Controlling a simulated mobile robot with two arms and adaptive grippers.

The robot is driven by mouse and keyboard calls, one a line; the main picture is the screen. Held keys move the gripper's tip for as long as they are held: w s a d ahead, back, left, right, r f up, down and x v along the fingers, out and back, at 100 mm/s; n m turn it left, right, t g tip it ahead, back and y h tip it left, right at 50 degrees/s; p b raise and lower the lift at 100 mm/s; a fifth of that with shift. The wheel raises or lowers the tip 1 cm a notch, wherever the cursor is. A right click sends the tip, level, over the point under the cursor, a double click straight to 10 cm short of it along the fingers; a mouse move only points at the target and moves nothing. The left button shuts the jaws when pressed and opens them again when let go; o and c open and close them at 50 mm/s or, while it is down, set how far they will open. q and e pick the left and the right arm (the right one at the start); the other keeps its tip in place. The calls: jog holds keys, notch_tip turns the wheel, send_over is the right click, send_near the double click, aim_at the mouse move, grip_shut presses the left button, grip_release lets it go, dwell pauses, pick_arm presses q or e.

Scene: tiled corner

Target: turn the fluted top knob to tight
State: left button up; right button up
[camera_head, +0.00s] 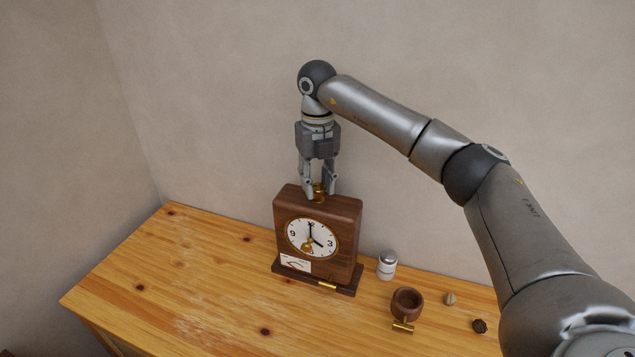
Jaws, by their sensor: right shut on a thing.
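A brown wooden clock (346,215) with a white dial (312,239) stands upright on the wooden table. A small brass top knob (319,197) sits on the clock's top. My right gripper (319,191) points straight down over the clock and is shut on the knob, with a finger on either side. The fingers partly hide the knob, and its fluting is too small to make out. My left gripper is not in view.
To the right of the clock stand a white and grey jar (387,265), a brown cup (406,304), a small tan piece (450,299) and a dark knob-like piece (480,326). A brass piece (403,327) lies before the cup. The table's left part (180,270) is clear.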

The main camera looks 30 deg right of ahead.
aim_at(318, 186)
jog(key=m, duration=0.5)
jog(key=shift+w+m+b, duration=0.1)
jog(key=shift+m+b, duration=0.25)
jog(key=shift+m, duration=0.05)
jog(key=m, duration=0.4)
jog(key=shift+r, duration=0.1)
jog(key=m+b, duration=0.1)
jog(key=m, duration=0.8)
jog(key=o, duration=1)
jog(key=shift+r, duration=0.1)
notch_tip(318, 186, up, 12)
